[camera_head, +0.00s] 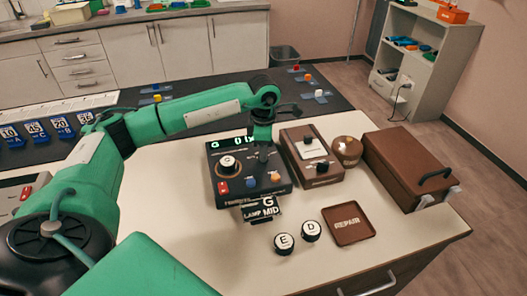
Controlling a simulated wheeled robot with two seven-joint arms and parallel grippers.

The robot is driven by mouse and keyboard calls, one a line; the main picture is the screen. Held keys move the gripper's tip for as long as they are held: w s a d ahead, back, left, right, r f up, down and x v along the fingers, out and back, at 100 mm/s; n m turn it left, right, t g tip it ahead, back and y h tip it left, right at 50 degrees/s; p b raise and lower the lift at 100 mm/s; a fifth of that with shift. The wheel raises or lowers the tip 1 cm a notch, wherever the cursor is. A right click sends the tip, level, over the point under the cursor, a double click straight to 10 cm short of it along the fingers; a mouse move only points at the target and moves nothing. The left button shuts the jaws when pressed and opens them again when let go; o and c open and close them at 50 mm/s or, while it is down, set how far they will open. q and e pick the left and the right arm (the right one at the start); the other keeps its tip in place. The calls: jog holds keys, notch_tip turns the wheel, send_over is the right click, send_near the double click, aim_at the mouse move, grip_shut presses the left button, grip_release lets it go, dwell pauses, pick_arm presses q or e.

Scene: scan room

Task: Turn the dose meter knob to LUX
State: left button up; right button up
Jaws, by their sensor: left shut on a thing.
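The black meter box (222,190) stands on the white-topped table, with a lit green display (222,142) partly covered by my gripper. A large round dial with a white cap (228,162) sits at its left; blue and orange buttons (276,177) are at its front. My left gripper (262,152) reaches down onto the right part of the box. It is shut on a small dark knob there, mostly hidden by the fingers. The knob's pointing direction and the LUX mark cannot be read. My right gripper is not in view.
A brown device (318,175) with a black knob stands close right of the meter, then a round brown object (347,148) and a brown case (405,160). Round E (284,243) and D (311,230) pieces and a REPAIR tray (349,237) lie in front.

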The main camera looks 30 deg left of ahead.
pick_arm(q)
jog(key=shift+r, duration=0.1)
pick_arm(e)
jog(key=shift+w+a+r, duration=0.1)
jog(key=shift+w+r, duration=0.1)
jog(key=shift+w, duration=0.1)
pick_arm(q)
jog(key=o, duration=1)
jog(key=shift+r, duration=0.3)
notch_tip(320, 180, up, 13)
jog(key=shift+r+b, duration=0.1)
jog(key=shift+b, duration=0.55)
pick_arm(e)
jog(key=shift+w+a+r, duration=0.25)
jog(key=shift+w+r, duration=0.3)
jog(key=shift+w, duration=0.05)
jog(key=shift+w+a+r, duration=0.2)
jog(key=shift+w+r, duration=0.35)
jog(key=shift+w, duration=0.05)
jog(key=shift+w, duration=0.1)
